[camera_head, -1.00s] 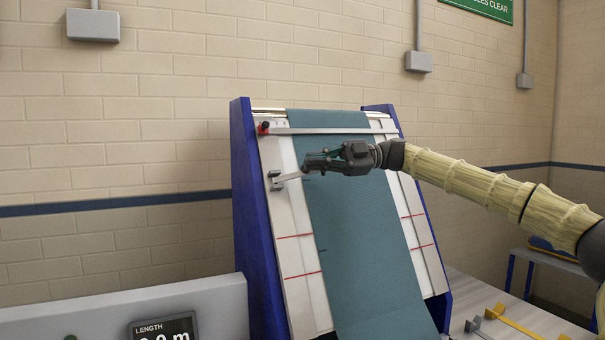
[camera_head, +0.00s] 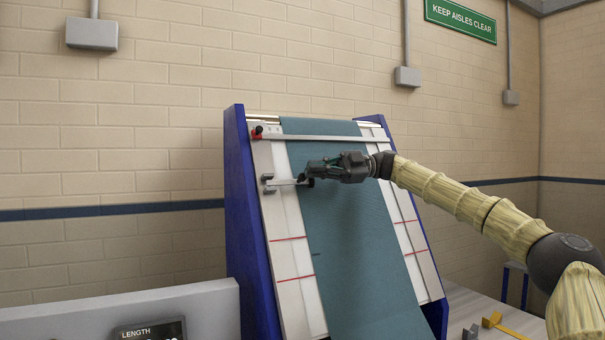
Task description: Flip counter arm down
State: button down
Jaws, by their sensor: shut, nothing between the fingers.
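The counter arm (camera_head: 288,182) is a short pale bar on a grey bracket at the left edge of the tilted panel. It reaches right, roughly level, to a dark round end at the left border of the teal fabric (camera_head: 345,230). My gripper (camera_head: 309,167) is dark, shut and empty, and points left. Its fingertips are just above the dark end of the arm. I cannot tell whether they touch it, or whether the dark end rests on the fabric.
A long metal bar (camera_head: 330,137) with a red and black knob (camera_head: 257,132) crosses the panel above my gripper. Blue side frames (camera_head: 243,200) edge the panel. A length display (camera_head: 150,332) stands at lower left. Yellow and grey parts (camera_head: 497,323) lie on the right-hand table.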

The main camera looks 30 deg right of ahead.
jog(key=shift+w+d+f, duration=0.2)
jog(key=shift+f, duration=0.2)
jog(key=s+r+b, duration=0.1)
jog(key=s+r, duration=0.2)
jog(key=s, duration=0.1)
jog(key=w+d+f, duration=0.1)
jog(key=w+d, duration=0.1)
jog(key=d, duration=0.7)
jog(key=shift+w+d+f, duration=0.2)
jog(key=shift+w+f, duration=0.1)
jog(key=shift+f, duration=0.1)
jog(key=shift+a, duration=0.1)
dwell(0.3)
